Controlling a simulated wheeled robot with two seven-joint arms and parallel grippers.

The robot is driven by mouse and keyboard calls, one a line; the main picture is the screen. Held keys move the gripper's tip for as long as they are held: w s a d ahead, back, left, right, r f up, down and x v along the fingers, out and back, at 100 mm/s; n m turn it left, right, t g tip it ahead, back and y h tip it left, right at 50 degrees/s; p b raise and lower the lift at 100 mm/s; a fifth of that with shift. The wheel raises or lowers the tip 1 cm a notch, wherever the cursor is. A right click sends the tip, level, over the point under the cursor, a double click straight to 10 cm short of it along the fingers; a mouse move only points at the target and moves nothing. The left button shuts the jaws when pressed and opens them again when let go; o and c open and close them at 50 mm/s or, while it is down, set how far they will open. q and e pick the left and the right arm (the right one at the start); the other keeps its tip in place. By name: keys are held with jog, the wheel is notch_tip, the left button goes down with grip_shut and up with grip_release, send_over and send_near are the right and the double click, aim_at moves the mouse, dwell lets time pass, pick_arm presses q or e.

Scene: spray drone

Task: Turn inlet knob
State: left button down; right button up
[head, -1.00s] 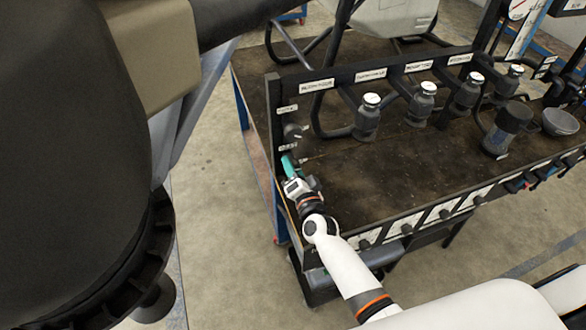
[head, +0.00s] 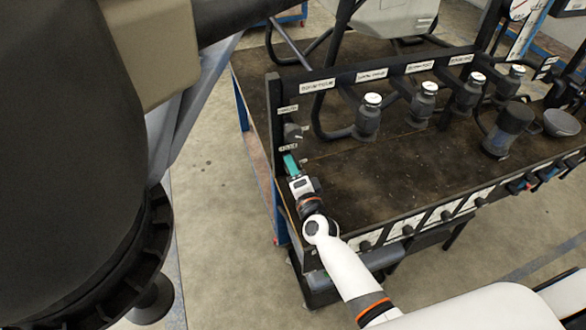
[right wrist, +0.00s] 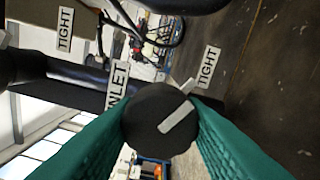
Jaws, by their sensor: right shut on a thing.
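The inlet knob (right wrist: 163,121) is a round black knob with a light grey pointer bar, seen close up in the right wrist view. An "INLET" label (right wrist: 117,86) is just left of it and a "TIGHT" label (right wrist: 208,67) is to its upper right. The bar slants towards the upper right. My right gripper (right wrist: 165,125) has its two green fingers on either side of the knob, shut on it. In the head view the right gripper (head: 291,164) is at the left end of the bench, by the upright frame post, and the knob is hidden. My left gripper is not in view.
The dark bench top (head: 350,180) is mostly clear in its middle. Several dark bottles with white caps, such as one bottle (head: 368,117), hang along the back rail. A dark cup (head: 508,129) and a grey bowl (head: 560,122) are at the right. A large dark tank (head: 70,150) fills the left.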

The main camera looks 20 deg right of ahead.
jog(key=o, duration=1)
jog(key=shift+s, duration=0.1)
jog(key=s, duration=1.2)
jog(key=shift+d, duration=0.2)
